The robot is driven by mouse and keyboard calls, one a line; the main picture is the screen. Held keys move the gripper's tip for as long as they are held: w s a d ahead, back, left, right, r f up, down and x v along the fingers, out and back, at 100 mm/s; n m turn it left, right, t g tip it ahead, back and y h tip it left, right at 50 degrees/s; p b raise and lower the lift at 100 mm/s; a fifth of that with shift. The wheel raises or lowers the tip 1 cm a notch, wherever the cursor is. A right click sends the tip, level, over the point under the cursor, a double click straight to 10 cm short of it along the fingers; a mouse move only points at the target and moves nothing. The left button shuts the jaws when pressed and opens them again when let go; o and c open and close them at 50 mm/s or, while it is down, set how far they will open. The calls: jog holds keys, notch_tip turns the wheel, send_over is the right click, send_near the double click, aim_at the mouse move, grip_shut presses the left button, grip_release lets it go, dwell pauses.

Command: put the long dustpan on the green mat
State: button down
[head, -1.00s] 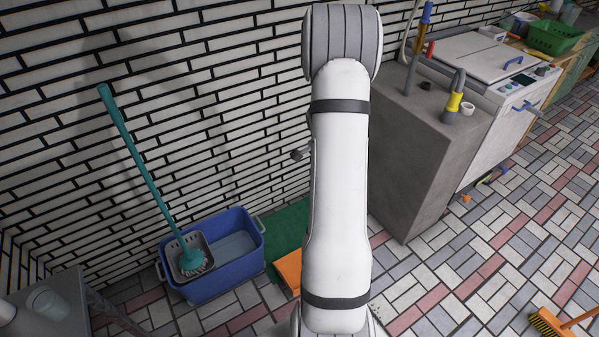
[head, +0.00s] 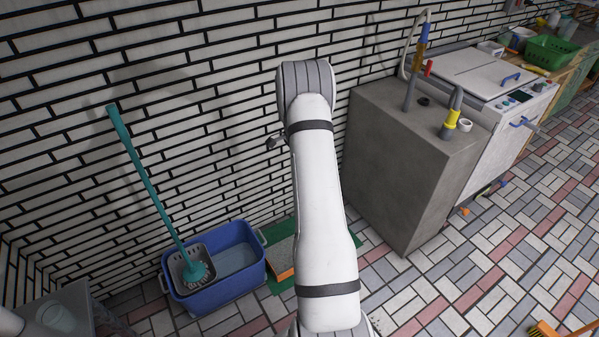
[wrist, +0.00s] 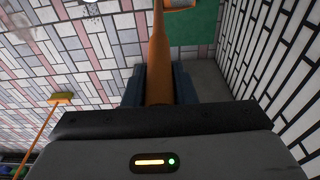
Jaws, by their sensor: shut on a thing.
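The long dustpan has an orange handle (wrist: 158,50) that runs up through the wrist view from between my jaws. My gripper (wrist: 160,85) is shut on this handle; in the head view my own arm hides it. The dustpan's pan (head: 282,256), greyish with an orange edge, shows left of my arm in the head view, over the green mat (head: 277,287). I cannot tell whether the pan touches the mat or hangs above it. The mat also shows in the wrist view (wrist: 198,30), beside the far end of the handle. My arm covers part of the mat.
A blue mop bucket (head: 214,285) with a teal mop (head: 150,185) stands left of the mat. A grey concrete block (head: 395,175) stands to the right. The brick wall is behind. A broom (wrist: 62,98) stands apart on the tiled floor.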

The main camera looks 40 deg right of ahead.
jog(key=shift+w+r, duration=0.1)
jog(key=shift+w, duration=0.25)
jog(key=shift+s+f+p, duration=0.15)
jog(key=shift+f+p, duration=0.5)
jog(key=shift+f, duration=1.4)
notch_tip(320, 180, down, 2)
jog(key=shift+f+p, duration=0.1)
jog(key=shift+p, duration=0.35)
jog(key=shift+w+f, duration=0.3)
jog(key=shift+f, duration=0.2)
jog(key=c, duration=1.2)
grip_release()
jog(key=shift+s, duration=0.15)
